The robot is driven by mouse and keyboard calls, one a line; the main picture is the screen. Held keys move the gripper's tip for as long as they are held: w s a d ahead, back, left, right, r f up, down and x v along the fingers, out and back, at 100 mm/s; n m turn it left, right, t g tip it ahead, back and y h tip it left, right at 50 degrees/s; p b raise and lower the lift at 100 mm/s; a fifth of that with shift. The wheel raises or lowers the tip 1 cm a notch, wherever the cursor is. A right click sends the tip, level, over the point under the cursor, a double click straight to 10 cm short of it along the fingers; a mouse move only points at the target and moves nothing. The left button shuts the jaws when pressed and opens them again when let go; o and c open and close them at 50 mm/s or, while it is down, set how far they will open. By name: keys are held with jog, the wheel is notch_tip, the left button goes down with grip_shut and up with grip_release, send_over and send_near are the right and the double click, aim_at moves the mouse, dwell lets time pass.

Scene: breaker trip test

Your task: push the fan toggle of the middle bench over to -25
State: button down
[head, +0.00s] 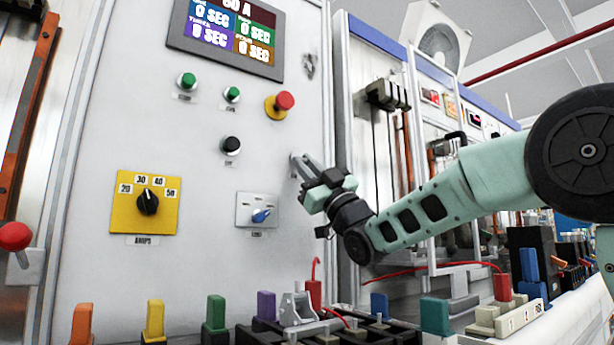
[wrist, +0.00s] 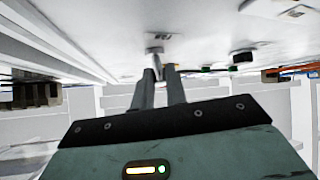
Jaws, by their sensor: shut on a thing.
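The fan toggle (wrist: 154,50) shows in the wrist view as a small grey metal switch on the white panel, right at my fingertips. In the head view my gripper (head: 301,162) reaches in from the right to the panel's right edge, and its fingers largely hide the toggle there. In the wrist view my gripper (wrist: 160,72) has its two dark fingers close together, shut on the toggle's lever. The exact tilt of the lever is hidden. I cannot read any marking beside it.
The white panel (head: 90,130) carries a display (head: 228,30), a red button (head: 285,101), a black button (head: 231,145), a yellow amps dial (head: 148,202) and a blue knob (head: 261,215). Several coloured plugs and a red cable (head: 316,268) stand below. Another bench is at right.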

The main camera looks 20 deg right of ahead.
jog(key=shift+d, duration=0.1)
dwell(0.3)
jog(key=c, duration=1.4)
grip_release()
jog(key=shift+c, duration=0.2)
jog(key=s+d+f, duration=0.3)
jog(key=s+d, duration=0.6)
jog(key=s, duration=0.3)
jog(key=shift+s+f, duration=0.15)
jog(key=shift+f, duration=0.25)
